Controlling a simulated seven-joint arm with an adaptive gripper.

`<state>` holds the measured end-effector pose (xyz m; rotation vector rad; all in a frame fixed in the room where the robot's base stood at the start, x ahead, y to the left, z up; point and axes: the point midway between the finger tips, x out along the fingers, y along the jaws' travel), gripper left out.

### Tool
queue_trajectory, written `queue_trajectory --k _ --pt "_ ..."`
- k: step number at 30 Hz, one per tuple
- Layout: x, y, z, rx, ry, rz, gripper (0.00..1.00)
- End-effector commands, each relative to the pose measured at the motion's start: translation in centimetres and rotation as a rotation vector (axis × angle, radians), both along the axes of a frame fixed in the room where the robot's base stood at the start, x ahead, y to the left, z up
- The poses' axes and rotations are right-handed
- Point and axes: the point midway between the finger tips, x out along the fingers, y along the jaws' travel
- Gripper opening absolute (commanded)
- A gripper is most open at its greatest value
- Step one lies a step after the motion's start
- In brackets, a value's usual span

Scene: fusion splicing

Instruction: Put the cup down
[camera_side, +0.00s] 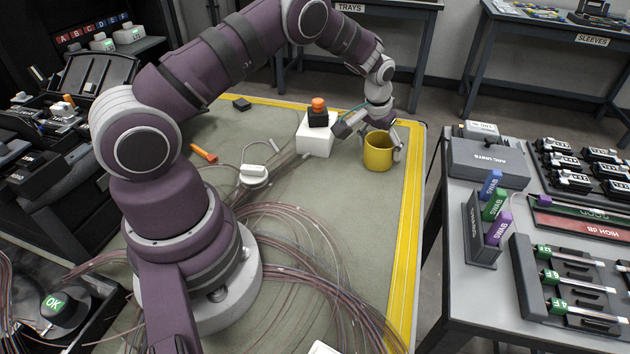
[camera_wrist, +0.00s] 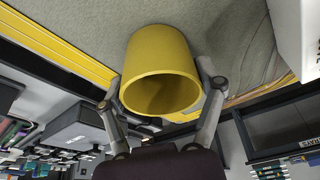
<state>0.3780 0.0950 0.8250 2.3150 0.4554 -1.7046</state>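The yellow cup (camera_side: 378,152) is upright near the right side of the green-grey mat (camera_side: 285,170), close to its yellow border. In the wrist view the cup (camera_wrist: 160,65) fills the middle, its open mouth facing the camera and looking empty. My gripper (camera_side: 381,142) has its fingers on opposite sides of the cup. In the wrist view my gripper (camera_wrist: 161,78) appears closed against both cup walls. I cannot tell whether the cup's base touches the mat.
A white block (camera_side: 315,138) with an orange-topped black button (camera_side: 318,112) stands just left of the cup. Loose cables (camera_side: 300,260) and a white puck (camera_side: 253,174) lie further left. A side table (camera_side: 480,270) with splice equipment is across a gap at right. Mat in front of the cup is clear.

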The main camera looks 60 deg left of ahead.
Motion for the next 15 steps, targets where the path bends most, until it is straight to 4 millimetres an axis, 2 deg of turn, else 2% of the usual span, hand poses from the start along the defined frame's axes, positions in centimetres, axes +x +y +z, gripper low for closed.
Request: queue_trajectory --k 1,5,15 --pt "0.00 0.00 0.02 0.000 0.000 0.000 0.78" --pt "0.00 0.00 0.03 0.000 0.000 0.000 0.93" --pt "0.03 0.01 0.41 0.001 -0.002 0.000 0.93"
